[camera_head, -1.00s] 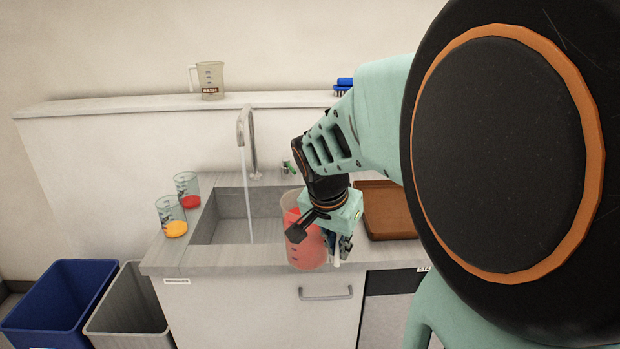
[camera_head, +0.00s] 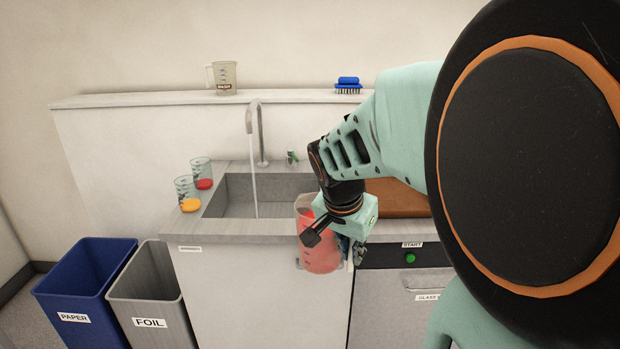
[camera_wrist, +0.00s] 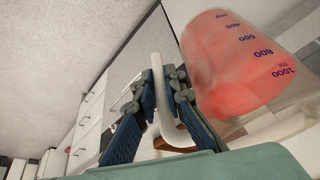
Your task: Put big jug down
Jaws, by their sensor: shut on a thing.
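The big jug (camera_head: 318,250) is a clear measuring jug with red contents, held in front of the sink counter's front edge. In the wrist view the jug (camera_wrist: 230,75) shows blue marks up to 1000, and its pale handle (camera_wrist: 163,100) passes between my fingers. My gripper (camera_wrist: 160,98) is shut on that handle. In the head view my gripper (camera_head: 352,250) is at the jug's right side, its fingers partly hidden.
A sink (camera_head: 270,195) with running water is behind the jug. Two glasses (camera_head: 187,193) with orange and red contents stand left of it. A smaller jug (camera_head: 223,78) and a blue brush (camera_head: 348,85) are on the ledge. A brown tray (camera_head: 400,198) is partly hidden. Bins (camera_head: 148,293) stand at left.

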